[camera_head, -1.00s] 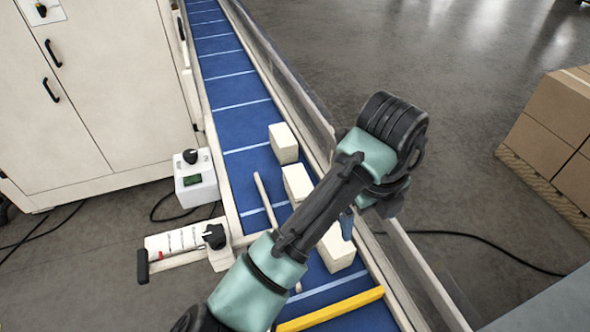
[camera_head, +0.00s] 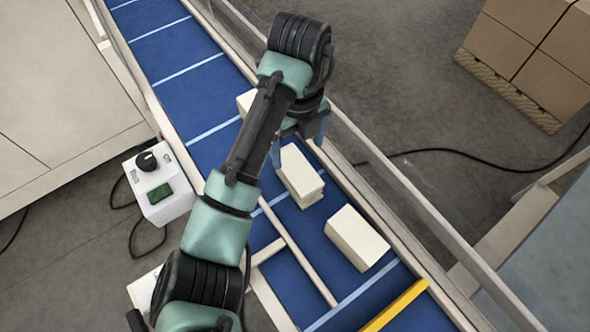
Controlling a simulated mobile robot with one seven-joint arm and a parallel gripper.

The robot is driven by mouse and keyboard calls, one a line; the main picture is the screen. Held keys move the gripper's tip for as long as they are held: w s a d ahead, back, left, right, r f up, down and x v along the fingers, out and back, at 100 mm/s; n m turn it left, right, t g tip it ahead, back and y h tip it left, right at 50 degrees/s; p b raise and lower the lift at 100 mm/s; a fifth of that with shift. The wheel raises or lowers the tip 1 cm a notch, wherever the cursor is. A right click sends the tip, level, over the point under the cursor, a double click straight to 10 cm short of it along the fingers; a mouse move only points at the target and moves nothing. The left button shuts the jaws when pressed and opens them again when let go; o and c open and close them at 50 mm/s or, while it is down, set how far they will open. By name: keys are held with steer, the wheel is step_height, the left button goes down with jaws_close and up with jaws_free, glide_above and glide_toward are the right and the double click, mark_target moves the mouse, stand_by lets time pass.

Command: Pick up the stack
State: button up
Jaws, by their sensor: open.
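Three cream block-shaped stacks rest on the blue conveyor belt (camera_head: 200,80). The near stack (camera_head: 357,238) lies close to the belt's right side, clear of my arm. The middle stack (camera_head: 300,178) shows just below my gripper in the picture. The far stack (camera_head: 244,100) is mostly hidden behind my arm. My gripper (camera_head: 299,141) points down over the belt, its bluish fingers apart at the far end of the middle stack. Nothing shows held in it. I cannot tell how high the fingertips are above the belt, or whether they touch the stack.
A pale guide bar (camera_head: 296,245) runs along the belt left of the stacks. A yellow bar (camera_head: 396,305) crosses the belt at the near end. A rail (camera_head: 400,190) borders the right side. A control box (camera_head: 160,187) stands at left; cartons (camera_head: 530,40) on a pallet stand at upper right.

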mark_target(297, 166)
step_height(297, 166, down, 3)
steer(key=shift+f, duration=0.15)
steer(key=f+p, duration=0.1)
steer(key=f, duration=0.1)
steer(key=s+f+p, duration=0.1)
steer(key=f, duration=0.1)
steer(key=shift+f+p, duration=0.3)
steer(key=shift+p, duration=0.1)
steer(key=shift+w+f, duration=0.1)
steer(key=shift+f, duration=0.25)
steer(key=c, duration=1.5)
step_height(297, 166, up, 10)
steer(key=shift+f+b, duration=0.25)
steer(key=shift+b, duration=0.1)
steer(key=shift+r, duration=0.35)
